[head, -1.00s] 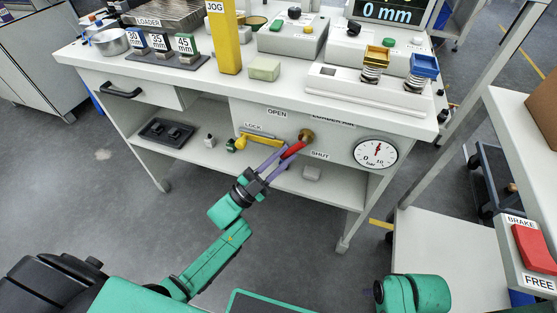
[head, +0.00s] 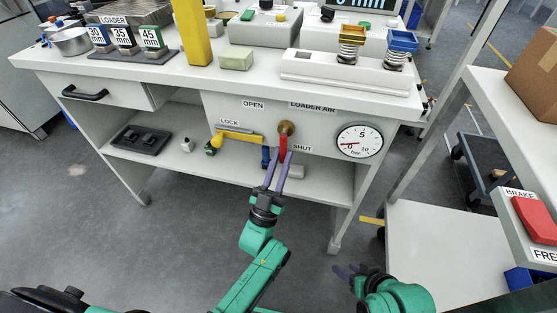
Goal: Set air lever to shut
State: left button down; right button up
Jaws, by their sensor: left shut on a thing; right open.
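The red air lever (head: 283,147) hangs from a brass valve (head: 286,128) on the bench's front panel. It points almost straight down, beside the SHUT label (head: 302,148). The OPEN label (head: 253,104) is up to the left. My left gripper (head: 279,159) is shut on the lever's lower end, and its purple fingers cover part of it. The round gauge (head: 360,142) to the right has its red needle pointing left, near 0. My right gripper (head: 350,272) is open and empty, low in the view and away from the bench.
A yellow LOCK handle (head: 240,137) sits left of the lever. A small blue piece (head: 265,157) shows just left of my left fingers. The lower shelf holds a black tray (head: 141,139).

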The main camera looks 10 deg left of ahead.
pick_arm(q)
jog(key=shift+f, duration=0.15)
jog(key=c, duration=0.8)
grip_release()
jog(key=shift+s+f, duration=0.25)
jog(key=shift+f, duration=0.05)
jog(key=b+v, duration=0.1)
jog(key=v, duration=1.2)
jog(key=shift+s+a+f, duration=0.1)
jog(key=shift+s+f, duration=0.1)
jog(key=shift+s, duration=0.1)
pick_arm(e)
jog(key=a, duration=0.1)
jog(key=a+f+t, duration=0.1)
jog(key=w+a+y, duration=0.1)
jog(key=shift+f+t, duration=0.3)
pick_arm(q)
jog(key=shift+w, duration=0.1)
